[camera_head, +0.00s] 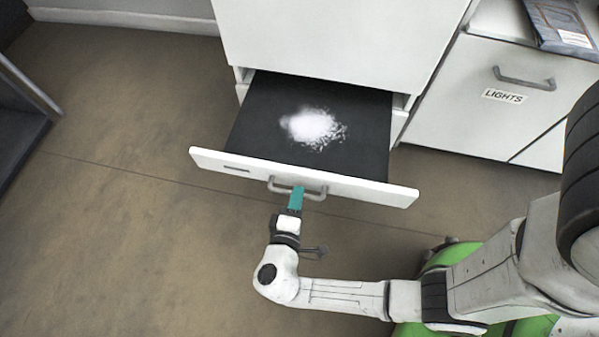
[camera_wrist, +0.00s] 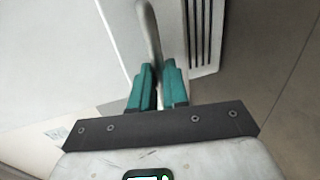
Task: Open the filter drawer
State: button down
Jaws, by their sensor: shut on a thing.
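The filter drawer (camera_head: 300,178) is pulled well out of the white cabinet in the head view. Its dark floor holds a loose white heap (camera_head: 312,126). A grey bar handle (camera_head: 297,188) sits at the middle of its white front. My gripper (camera_head: 296,196), with teal fingers, is shut on this handle. In the wrist view the teal fingers (camera_wrist: 159,85) close around the handle (camera_wrist: 149,35), which rises between them. The fingers hide part of the handle. A label on the drawer front is too small to read.
A white cabinet with a drawer marked LIGHTS (camera_head: 503,96) stands at the right, with a packet (camera_head: 560,25) on top. A dark-framed unit (camera_head: 20,115) is at the left edge. The brown floor (camera_head: 120,220) is clear at the left.

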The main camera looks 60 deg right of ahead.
jog(key=shift+a, duration=0.2)
jog(key=c, duration=1.1)
grip_release()
jog(key=p+v, duration=0.2)
jog(key=v, duration=0.8)
jog(key=shift+s+a, duration=0.15)
jog(key=shift+a, duration=0.2)
